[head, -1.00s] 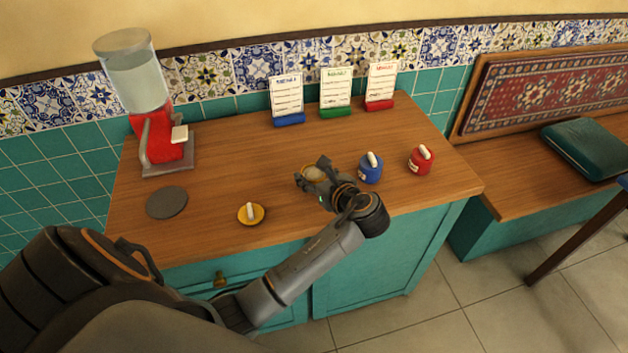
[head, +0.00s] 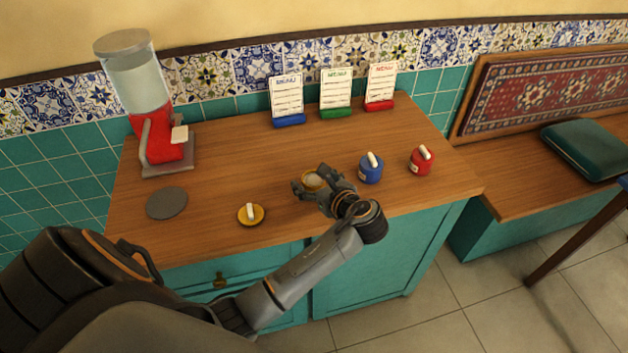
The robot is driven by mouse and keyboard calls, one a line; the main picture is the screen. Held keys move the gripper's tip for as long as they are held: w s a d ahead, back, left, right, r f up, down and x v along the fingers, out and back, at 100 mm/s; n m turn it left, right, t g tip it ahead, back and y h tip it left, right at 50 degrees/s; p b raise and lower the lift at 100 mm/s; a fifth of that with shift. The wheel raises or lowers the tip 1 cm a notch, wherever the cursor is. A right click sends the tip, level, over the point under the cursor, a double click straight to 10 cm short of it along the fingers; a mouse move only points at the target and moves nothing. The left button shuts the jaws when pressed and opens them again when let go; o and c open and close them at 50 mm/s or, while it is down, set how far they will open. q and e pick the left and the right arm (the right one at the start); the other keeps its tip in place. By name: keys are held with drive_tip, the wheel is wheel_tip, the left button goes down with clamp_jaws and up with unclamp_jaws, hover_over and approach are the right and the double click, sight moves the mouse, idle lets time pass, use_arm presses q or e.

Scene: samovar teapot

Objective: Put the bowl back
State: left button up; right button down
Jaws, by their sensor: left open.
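A small yellow bowl (head: 314,179) with pale contents stands uncovered on the wooden counter, partly hidden by my left gripper. My left gripper (head: 311,183) is open, with one finger at the bowl's left and the other at its right front. I cannot tell whether the fingers touch it. A yellow lid (head: 251,214) with a white handle lies on the counter to the left. My right gripper is not in view.
A blue jar (head: 371,169) and a red jar (head: 421,161) stand close on the right. A round grey disc (head: 167,203) lies at left, before a red dispenser (head: 160,147). Menu stands (head: 336,96) line the back. The middle of the counter (head: 230,160) is clear.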

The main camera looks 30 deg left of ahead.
use_arm(q)
drive_tip(key=v, duration=1.2)
drive_tip(key=shift+p, duration=0.3)
idle(0.5)
